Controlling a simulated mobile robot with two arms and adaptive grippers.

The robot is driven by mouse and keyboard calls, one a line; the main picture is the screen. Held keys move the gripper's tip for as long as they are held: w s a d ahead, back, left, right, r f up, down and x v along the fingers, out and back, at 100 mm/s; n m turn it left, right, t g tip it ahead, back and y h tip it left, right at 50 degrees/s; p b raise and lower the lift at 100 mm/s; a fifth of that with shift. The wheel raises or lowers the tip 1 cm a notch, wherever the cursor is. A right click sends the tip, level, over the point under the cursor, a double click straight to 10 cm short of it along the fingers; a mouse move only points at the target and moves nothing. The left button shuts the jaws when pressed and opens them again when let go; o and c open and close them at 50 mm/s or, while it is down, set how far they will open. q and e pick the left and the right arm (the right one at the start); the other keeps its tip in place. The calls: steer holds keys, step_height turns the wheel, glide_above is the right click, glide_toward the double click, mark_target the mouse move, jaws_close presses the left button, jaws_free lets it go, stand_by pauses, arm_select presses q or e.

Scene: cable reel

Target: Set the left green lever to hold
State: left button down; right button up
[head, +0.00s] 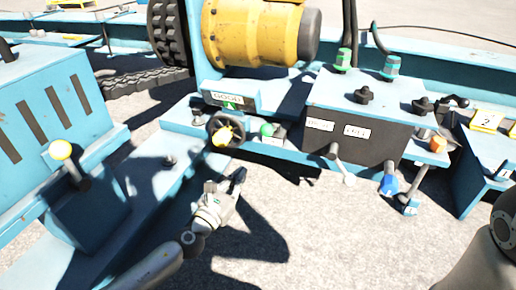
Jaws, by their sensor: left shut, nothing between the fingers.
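Two green-topped fittings stand at the back of the dark-fronted control box: a left one (343,60) and a right one (390,67). A green ball knob (267,130) sits lower on the blue beam, left of the box. I cannot tell which of these is the left green lever, or read any hold mark. My left gripper (238,178) is shut and empty, below and left of the green ball knob, apart from it and over the ground. My right gripper is out of view.
A white-tipped lever (349,179) and a blue-handled one (388,184) hang at the box front. Open ground lies in front.

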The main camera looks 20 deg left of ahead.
mark_target(271, 129)
arm_select(q)
steer(key=w+d+r, duration=0.2)
steer(key=w+r, duration=0.1)
steer(key=w, duration=0.7)
steer(key=shift+r+b, duration=0.2)
steer(key=shift+b, duration=0.25)
